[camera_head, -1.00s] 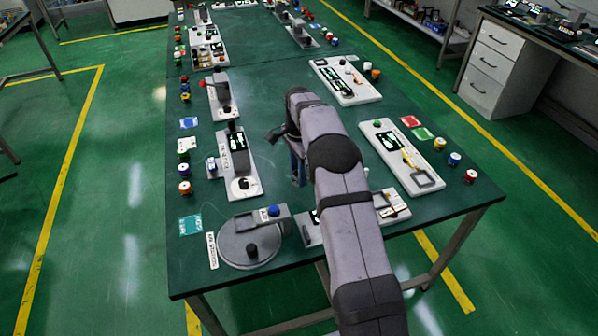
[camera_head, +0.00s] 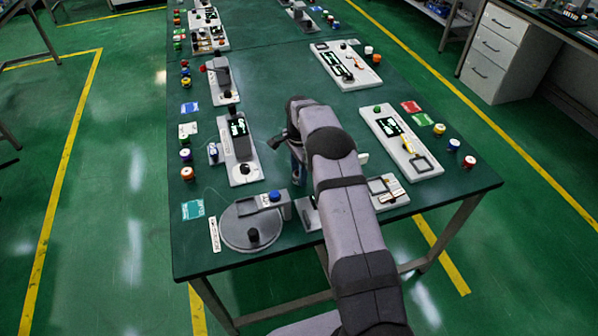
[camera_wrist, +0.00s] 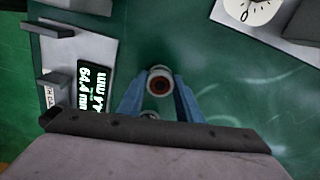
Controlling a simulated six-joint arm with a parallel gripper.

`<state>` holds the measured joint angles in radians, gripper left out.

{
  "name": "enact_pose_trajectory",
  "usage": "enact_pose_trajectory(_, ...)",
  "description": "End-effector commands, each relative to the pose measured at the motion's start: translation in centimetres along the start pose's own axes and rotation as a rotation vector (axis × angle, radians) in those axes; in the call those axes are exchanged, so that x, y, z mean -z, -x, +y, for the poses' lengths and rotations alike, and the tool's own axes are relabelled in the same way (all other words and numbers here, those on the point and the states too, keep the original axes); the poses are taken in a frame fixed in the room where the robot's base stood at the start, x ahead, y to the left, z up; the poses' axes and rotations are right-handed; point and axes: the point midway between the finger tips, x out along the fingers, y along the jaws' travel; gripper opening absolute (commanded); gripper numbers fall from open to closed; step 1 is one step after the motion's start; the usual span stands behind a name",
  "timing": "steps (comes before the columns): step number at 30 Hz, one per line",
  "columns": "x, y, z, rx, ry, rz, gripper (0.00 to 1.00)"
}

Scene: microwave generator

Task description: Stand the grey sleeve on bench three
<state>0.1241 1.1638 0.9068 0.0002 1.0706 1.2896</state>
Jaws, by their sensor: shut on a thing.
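My gripper (camera_wrist: 159,100) has its two blue fingers closed on a small round piece with a pale grey rim and a dark red centre, seen end-on in the wrist view. It appears to be the grey sleeve (camera_wrist: 159,72). In the head view my gripper (camera_head: 298,168) hangs over the green table between the left and right rows of instruments; my arm hides part of it and the piece. I cannot tell whether the piece touches the table. No readable label marks bench three.
On the green table (camera_head: 270,78), a grey disc unit (camera_head: 240,235) stands front left and a display unit (camera_head: 233,135) behind it. A white display unit (camera_head: 427,164) stands to the right. Several coloured spools line both edges. The wrist view shows a lit display (camera_wrist: 92,87) left of the gripper.

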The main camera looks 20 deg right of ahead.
Motion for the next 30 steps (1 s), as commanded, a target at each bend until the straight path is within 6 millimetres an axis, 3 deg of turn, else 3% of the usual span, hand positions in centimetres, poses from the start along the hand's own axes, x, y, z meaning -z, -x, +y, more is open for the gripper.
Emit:
enact_pose_trajectory(6,0.0,-0.4,0.0,0.000,0.000,0.000,0.08)
enact_pose_trajectory(7,0.0,-0.4,0.0,0.000,0.000,0.000,0.34)
enact_pose_trajectory(9,0.0,-0.3,0.0,0.000,0.000,0.000,0.50)
enact_pose_trajectory(23,0.0,0.3,0.0,0.001,0.000,0.000,0.50)
enact_pose_trajectory(30,0.0,3.4,-0.1,0.005,0.000,0.001,0.50)
